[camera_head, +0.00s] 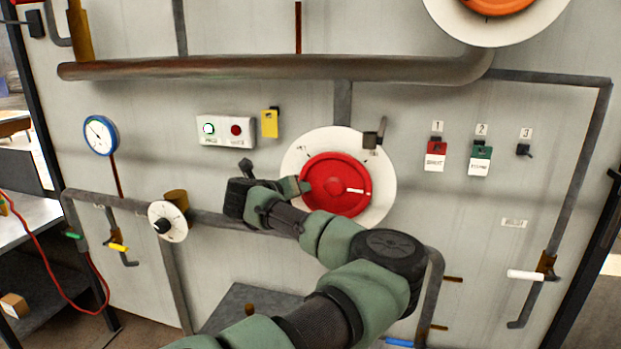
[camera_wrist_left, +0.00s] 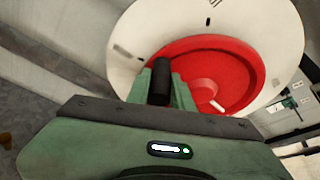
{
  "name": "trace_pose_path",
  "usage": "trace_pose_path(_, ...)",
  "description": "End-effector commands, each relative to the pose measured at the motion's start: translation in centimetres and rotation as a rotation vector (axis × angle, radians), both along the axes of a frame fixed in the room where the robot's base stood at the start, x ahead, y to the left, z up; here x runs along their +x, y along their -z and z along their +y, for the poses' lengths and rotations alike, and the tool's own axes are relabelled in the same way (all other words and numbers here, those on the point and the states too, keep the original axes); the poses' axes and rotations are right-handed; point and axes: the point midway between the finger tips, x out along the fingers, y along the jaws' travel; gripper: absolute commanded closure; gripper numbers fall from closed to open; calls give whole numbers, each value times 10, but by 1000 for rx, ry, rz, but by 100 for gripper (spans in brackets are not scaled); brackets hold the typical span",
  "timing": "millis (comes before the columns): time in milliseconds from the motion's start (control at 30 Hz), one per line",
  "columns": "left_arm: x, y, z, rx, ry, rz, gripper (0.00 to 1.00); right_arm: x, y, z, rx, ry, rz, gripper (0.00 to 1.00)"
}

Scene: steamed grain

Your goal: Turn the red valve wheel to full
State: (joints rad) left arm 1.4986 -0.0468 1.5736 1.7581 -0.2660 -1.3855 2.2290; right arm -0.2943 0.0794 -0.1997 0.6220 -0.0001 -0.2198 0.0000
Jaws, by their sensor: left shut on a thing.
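The red valve wheel (camera_head: 345,200) sits on a round white dial plate (camera_head: 292,165) on the grey wall panel. A white mark on the wheel points to the right in the head view. My left gripper (camera_head: 302,186) is at the wheel's left edge, shut on it. In the left wrist view, the left gripper (camera_wrist_left: 162,85) has a dark cylindrical piece between its green fingers, in front of the red wheel (camera_wrist_left: 225,68). The exact grip contact is partly hidden by the fingers. Small dark marks show on the dial plate; their text is unreadable. My right gripper is out of view.
A dark bracket (camera_head: 373,139) stands at the dial's upper right. A pipe (camera_head: 270,68) runs above. A small white dial (camera_head: 160,230) and gauge (camera_head: 100,135) are left. Red (camera_head: 436,155) and green (camera_head: 481,159) tagged switches are right. A yellow tag (camera_head: 269,123) hangs upper left.

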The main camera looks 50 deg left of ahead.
Motion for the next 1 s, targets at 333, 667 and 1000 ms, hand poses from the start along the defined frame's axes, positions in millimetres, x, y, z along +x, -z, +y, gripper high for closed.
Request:
trace_pose_path(333,-5,33,-5,-289,2,-169,100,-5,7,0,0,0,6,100)
trace_pose_path(667,1,54,-14,-492,4,-293,100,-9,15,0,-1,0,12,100)
trace_pose_path(1000,6,65,-22,-487,3,-289,100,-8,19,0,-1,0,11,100)
